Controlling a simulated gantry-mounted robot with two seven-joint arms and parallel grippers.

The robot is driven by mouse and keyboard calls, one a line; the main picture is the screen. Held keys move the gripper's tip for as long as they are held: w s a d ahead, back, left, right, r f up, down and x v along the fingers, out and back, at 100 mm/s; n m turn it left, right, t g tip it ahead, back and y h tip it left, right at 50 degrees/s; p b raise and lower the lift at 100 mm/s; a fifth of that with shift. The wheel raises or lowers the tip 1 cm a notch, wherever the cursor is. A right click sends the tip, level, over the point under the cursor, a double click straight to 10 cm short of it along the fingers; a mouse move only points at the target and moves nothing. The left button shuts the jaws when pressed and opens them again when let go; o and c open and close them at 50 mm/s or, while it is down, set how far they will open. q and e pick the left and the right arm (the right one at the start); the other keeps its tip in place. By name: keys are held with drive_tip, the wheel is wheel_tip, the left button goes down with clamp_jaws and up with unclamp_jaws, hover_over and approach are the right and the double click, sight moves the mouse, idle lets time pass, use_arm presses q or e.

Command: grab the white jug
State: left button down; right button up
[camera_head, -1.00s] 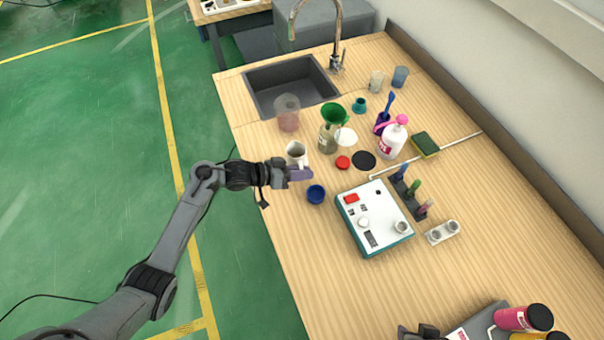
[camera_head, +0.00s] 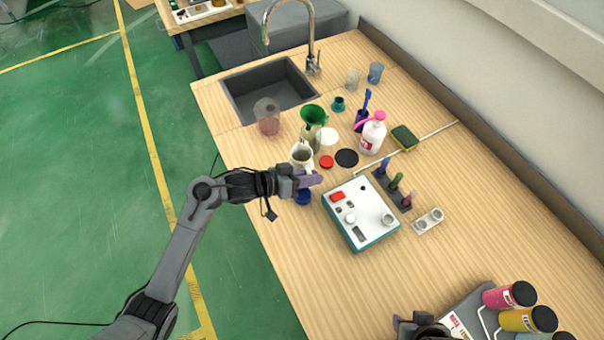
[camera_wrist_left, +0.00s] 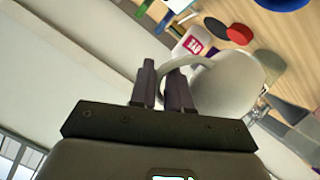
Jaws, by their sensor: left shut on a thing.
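The white jug (camera_head: 302,155) is near the left edge of the wooden table, beside the green funnel. My left gripper (camera_head: 309,182) is at its near side. In the left wrist view the jug's curved handle passes between the two fingers (camera_wrist_left: 161,85), which are shut on it, and the jug's pale body (camera_wrist_left: 228,84) hangs to the right of them. I cannot tell clearly how high the jug is off the table. My right gripper (camera_head: 420,328) shows only in part at the bottom edge; its fingers are unclear.
Close by are a green funnel (camera_head: 313,115) in a bottle, a pink-tinted beaker (camera_head: 267,117), a red disc (camera_head: 326,161), a black disc (camera_head: 347,158), a partly covered blue cap (camera_head: 302,197) and a white-teal device (camera_head: 361,214). A sink (camera_head: 265,88) lies behind. Open table is at right.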

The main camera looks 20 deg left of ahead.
use_arm(q)
drive_tip(key=shift+s+d+r, duration=0.3)
drive_tip(key=shift+d+r, duration=0.3)
drive_tip(key=shift+d, duration=0.25)
drive_tip(key=shift+s+d+r, duration=0.25)
drive_tip(key=shift+d+r, duration=0.3)
drive_tip(key=shift+d, duration=0.3)
drive_tip(key=shift+d, duration=0.15)
